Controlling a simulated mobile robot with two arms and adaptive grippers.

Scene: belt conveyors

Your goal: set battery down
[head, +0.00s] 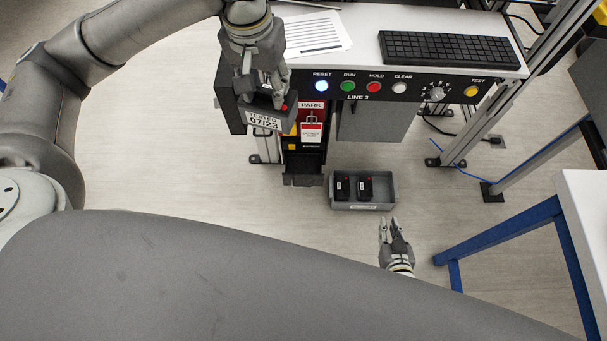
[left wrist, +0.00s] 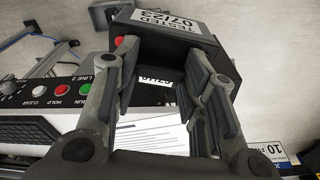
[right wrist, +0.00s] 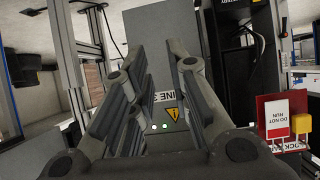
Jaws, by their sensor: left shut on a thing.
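The battery (head: 264,121) is a dark grey block with a white "TESTED 07/23" label and a red spot. My left gripper (head: 263,95) is shut on it and holds it at the left end of the bench's front panel. In the left wrist view the battery (left wrist: 150,20) sits between the fingertips of my left gripper (left wrist: 160,60). Whether it touches anything beneath is hidden. My right gripper (head: 388,222) is open and empty, low in front of the grey bin; its parted fingers (right wrist: 160,60) also show in the right wrist view.
A grey bin (head: 363,206) on the floor holds two black packs (head: 342,188). The bench panel (head: 408,88) has several coloured buttons and a knob. A red "PARK" unit (head: 311,118) stands below it. A keyboard (head: 450,47) and paper lie on top. A blue-legged table (head: 505,230) stands right.

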